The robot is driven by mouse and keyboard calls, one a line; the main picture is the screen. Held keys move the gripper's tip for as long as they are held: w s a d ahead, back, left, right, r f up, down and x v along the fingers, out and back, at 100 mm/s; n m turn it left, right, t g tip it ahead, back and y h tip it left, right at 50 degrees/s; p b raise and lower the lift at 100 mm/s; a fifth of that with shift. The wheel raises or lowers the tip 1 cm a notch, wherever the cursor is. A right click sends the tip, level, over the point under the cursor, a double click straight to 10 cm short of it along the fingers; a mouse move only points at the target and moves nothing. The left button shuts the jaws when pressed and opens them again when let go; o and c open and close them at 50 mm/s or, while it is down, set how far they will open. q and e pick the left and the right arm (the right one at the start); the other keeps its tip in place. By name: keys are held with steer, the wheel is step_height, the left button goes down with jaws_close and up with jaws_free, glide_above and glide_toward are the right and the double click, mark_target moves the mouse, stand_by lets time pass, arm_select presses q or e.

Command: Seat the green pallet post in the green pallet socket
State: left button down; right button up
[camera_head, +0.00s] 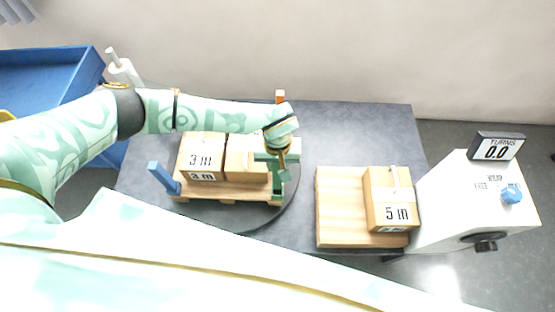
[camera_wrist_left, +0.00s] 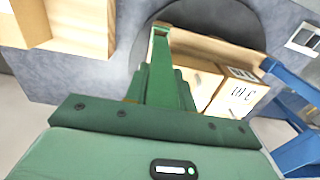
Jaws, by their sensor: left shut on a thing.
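The wooden pallet (camera_head: 225,192) lies on a round dark plate on the table and carries cartons marked "3 m" (camera_head: 201,158). My left gripper (camera_head: 280,163) is above its right front corner, shut on the green pallet post (camera_wrist_left: 161,68). In the left wrist view the post runs from between the jaws toward the pallet corner. Green also shows below the gripper at that corner in the head view (camera_head: 277,188). The green socket is not clearly distinguishable from the post, so I cannot tell whether the post is in it. My right gripper is not in view.
A blue post (camera_head: 163,177) stands tilted at the pallet's left corner, and an orange post (camera_head: 280,97) at the back. A wooden board (camera_head: 340,205) with a "5 m" carton (camera_head: 391,195) lies right. A white machine (camera_head: 465,205) stands beyond it.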

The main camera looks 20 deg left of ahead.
mark_target(277, 177)
arm_select(q)
step_height(277, 177, down, 3)
steer(key=shift+r+b, duration=0.1)
steer(key=shift+b, duration=0.6)
stand_by(0.5)
steer(key=shift+p, duration=0.3)
stand_by(0.5)
stand_by(0.4)
steer(key=shift+f+b, duration=1.7)
steer(key=shift+f, duration=0.9)
steer(key=c, duration=1.1)
jaws_free()
